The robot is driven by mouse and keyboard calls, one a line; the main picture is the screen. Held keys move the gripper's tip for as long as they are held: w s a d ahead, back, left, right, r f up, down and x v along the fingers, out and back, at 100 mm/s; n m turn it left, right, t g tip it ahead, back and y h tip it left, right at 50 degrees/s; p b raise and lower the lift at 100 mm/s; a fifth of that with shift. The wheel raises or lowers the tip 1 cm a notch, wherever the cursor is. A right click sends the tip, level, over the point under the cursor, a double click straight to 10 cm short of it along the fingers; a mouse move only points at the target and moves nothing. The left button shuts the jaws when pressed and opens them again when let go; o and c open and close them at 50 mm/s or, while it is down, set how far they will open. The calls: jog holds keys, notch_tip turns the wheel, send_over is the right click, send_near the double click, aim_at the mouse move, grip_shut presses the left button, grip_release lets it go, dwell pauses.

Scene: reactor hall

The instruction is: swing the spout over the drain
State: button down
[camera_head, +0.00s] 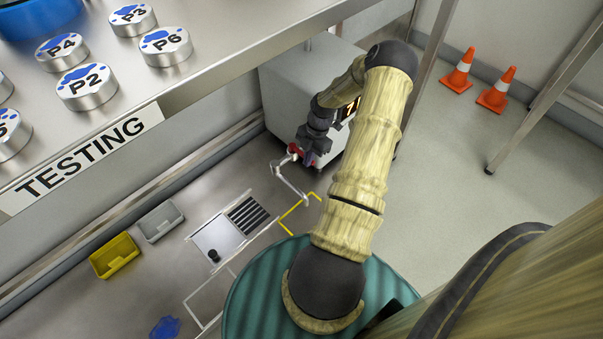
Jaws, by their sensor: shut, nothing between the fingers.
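The spout (289,183) is a thin silver bent pipe on the box-shaped unit (290,90), below a red part (293,150). It reaches down and to the right in the picture, and its free end is near a yellow corner marking (298,212). The drain (248,214) is a dark slotted grate set in the grey surface, to the left of and below the spout's end, apart from it. My gripper (309,158) is shut and empty beside the red part, just above and right of the spout. Whether it touches either cannot be told.
A white plate with a black knob (214,255) adjoins the drain. A grey bin (160,221) and a yellow bin (115,256) stand at left. A shelf labelled TESTING (85,160) overhangs at upper left. Orange cones (495,90) stand at upper right on open floor.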

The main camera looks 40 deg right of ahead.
aim_at(291, 187)
jog(key=b+x, duration=0.5)
jog(key=x, duration=0.5)
jog(key=shift+w+a+r+m, duration=0.1)
jog(key=shift+m, duration=0.2)
